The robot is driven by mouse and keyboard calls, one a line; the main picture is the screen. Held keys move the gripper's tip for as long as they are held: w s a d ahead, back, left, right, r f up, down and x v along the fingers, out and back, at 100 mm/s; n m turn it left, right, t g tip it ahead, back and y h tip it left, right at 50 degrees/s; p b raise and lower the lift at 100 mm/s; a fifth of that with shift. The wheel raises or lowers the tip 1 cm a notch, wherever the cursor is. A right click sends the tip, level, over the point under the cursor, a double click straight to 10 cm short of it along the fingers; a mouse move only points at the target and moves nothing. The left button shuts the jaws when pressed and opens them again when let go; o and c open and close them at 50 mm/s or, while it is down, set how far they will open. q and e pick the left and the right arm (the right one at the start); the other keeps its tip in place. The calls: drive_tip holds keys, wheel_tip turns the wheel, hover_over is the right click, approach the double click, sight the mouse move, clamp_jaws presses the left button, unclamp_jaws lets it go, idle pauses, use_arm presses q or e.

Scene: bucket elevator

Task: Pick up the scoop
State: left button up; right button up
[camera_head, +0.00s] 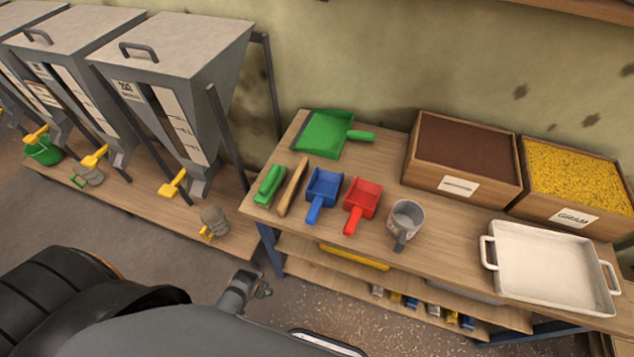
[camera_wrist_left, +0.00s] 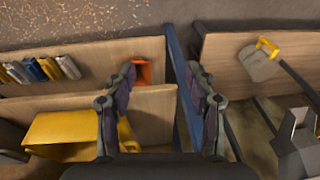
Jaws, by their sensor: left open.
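Two small scoops lie on the wooden table, a blue scoop (camera_head: 323,188) and a red scoop (camera_head: 362,200) to its right, their handles toward the front edge. A larger green dustpan-like scoop (camera_head: 325,133) lies behind them. I cannot tell which one the task means. My left gripper (camera_head: 263,286) is below and in front of the table's left end, apart from all scoops. In the left wrist view my left gripper (camera_wrist_left: 165,90) has its fingers spread with nothing between them. No tabletop scoop shows there. My right gripper is not in view.
A green brush (camera_head: 269,185), a wooden stick (camera_head: 292,187) and a grey mug (camera_head: 405,222) flank the scoops. A white tray (camera_head: 487,254) and two filled boxes stand right. Hoppers (camera_head: 178,85) stand left. A blue table leg (camera_wrist_left: 188,95) is near my left gripper.

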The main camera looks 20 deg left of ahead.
use_arm(q)
drive_tip(key=w+d+r+p, duration=0.1)
drive_tip(key=w+r+p, duration=0.25)
drive_tip(key=r, duration=0.75)
drive_tip(key=w+d+r+p, duration=0.1)
drive_tip(key=w+r+p, duration=0.25)
drive_tip(key=r, duration=0.85)
drive_tip(key=w+d+r+p, duration=0.1)
drive_tip(key=w+r+p, duration=0.3)
drive_tip(key=r, duration=0.7)
drive_tip(key=w+d, duration=0.3)
drive_tip(key=w, duration=0.1)
drive_tip(key=w+d+g+p, duration=0.1)
drive_tip(key=w+d, duration=0.2)
drive_tip(key=w, duration=0.1)
drive_tip(key=w+d+f+g+h, duration=0.1)
drive_tip(key=w+d, duration=0.2)
drive_tip(key=w, duration=0.1)
drive_tip(key=shift+w+d+f+n, duration=0.1)
drive_tip(key=shift+w+d+n, duration=0.05)
drive_tip(key=shift+n, duration=0.15)
hover_over(315, 206)
drive_tip(key=f, duration=0.4)
drive_tip(key=shift+w+f, duration=0.2)
drive_tip(key=shift+f, duration=0.1)
drive_tip(key=shift+d+f, duration=0.1)
drive_tip(key=shift+f, duration=0.4)
